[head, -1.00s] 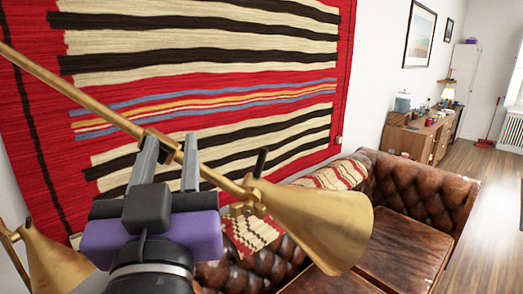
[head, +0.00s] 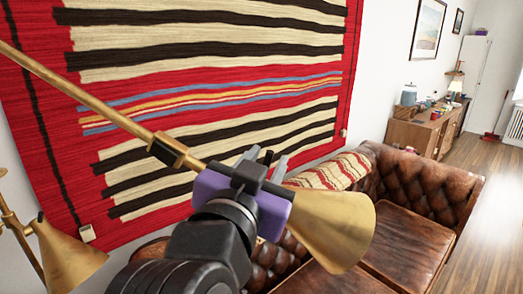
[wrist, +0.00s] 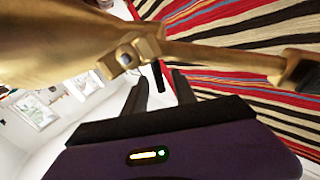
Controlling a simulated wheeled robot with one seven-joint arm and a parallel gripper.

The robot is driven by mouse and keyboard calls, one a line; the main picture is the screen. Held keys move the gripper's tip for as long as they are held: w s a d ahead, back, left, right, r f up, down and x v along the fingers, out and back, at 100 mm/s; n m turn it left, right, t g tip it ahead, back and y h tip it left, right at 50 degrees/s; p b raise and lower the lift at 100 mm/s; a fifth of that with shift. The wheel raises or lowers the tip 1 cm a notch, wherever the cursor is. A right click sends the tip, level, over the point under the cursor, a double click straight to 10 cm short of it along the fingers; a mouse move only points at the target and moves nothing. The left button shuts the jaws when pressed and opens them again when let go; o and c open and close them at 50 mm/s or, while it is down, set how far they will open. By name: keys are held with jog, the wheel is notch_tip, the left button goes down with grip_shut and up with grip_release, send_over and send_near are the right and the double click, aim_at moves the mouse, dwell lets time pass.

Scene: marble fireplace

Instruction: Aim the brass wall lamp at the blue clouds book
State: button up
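The brass wall lamp's cone shade (head: 338,225) points down and right over the leather sofa in the head view. Its long brass arm (head: 105,107) runs up to the left. In the wrist view the shade (wrist: 60,35) fills the upper left, with its joint at the centre. My gripper (head: 266,162) is beside the joint, its body hiding part of it. In the wrist view, its fingers (wrist: 160,84) are apart, with a small dark handle (wrist: 158,75) of the lamp showing between their tips. Contact cannot be told. I see no blue clouds book.
A second brass lamp (head: 68,258) is at lower left. A striped rug (head: 215,60) hangs on the wall behind the arm. The leather sofa (head: 405,240) stands below the shade. A wooden desk (head: 425,132) is farther back; open floor (head: 492,215) lies at right.

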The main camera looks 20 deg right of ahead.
jog(key=shift+x, duration=0.8)
grip_shut()
dwell(0.9)
